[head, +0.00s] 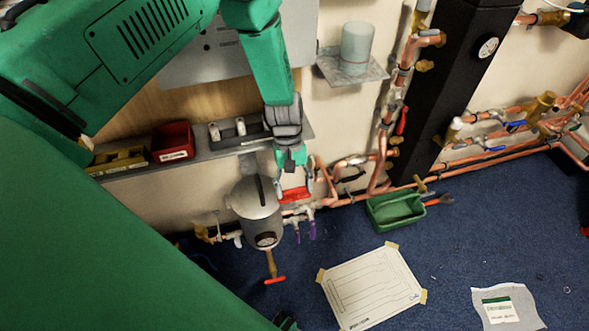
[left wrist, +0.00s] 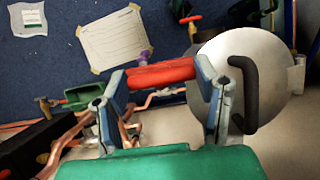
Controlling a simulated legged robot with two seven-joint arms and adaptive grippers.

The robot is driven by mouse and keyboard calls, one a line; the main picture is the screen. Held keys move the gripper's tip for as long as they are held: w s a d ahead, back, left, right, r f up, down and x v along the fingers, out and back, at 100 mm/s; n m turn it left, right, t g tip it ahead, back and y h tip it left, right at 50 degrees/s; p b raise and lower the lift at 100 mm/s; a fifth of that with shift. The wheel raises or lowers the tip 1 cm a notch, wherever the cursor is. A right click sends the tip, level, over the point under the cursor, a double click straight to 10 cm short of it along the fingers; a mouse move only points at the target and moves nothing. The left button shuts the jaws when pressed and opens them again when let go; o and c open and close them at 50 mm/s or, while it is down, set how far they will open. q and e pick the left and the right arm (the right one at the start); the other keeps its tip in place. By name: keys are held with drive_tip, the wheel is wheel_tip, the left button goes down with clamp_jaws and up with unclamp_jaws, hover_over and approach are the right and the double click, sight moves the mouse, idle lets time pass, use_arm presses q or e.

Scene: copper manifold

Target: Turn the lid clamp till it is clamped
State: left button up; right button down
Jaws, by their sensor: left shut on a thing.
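The grey vessel (head: 262,228) stands low against the wall in the head view, with a round lid (head: 245,200) and a dark handle on top. In the left wrist view the lid (left wrist: 212,62) shows as a pale disc with its black handle (left wrist: 246,95). A red bar, which looks like the lid clamp's handle (head: 295,195), sits just right of the lid. My left gripper (head: 291,183) points down over it. In the left wrist view the red clamp handle (left wrist: 160,73) spans between the fingers, which are shut on it. Its mount is hidden. My right gripper is not in view.
Copper pipes with valves (head: 350,163) run along the wall right of the vessel. A shelf (head: 225,143) with a red bin (head: 173,142) is behind. A green tote (head: 395,210) and a taped paper sheet (head: 370,287) lie on the blue floor. A dark column (head: 445,90) stands right.

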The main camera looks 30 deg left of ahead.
use_arm(q)
drive_tip(key=o, duration=1.2)
drive_tip(key=shift+w, duration=0.2)
drive_tip(key=shift+c, duration=0.2)
drive_tip(key=shift+a, duration=0.1)
drive_tip(key=shift+r, duration=0.1)
drive_tip(key=v, duration=1.1)
drive_tip(key=shift+w+a+r, duration=0.15)
drive_tip(key=shift+r, duration=0.1)
drive_tip(key=shift+f, duration=0.1)
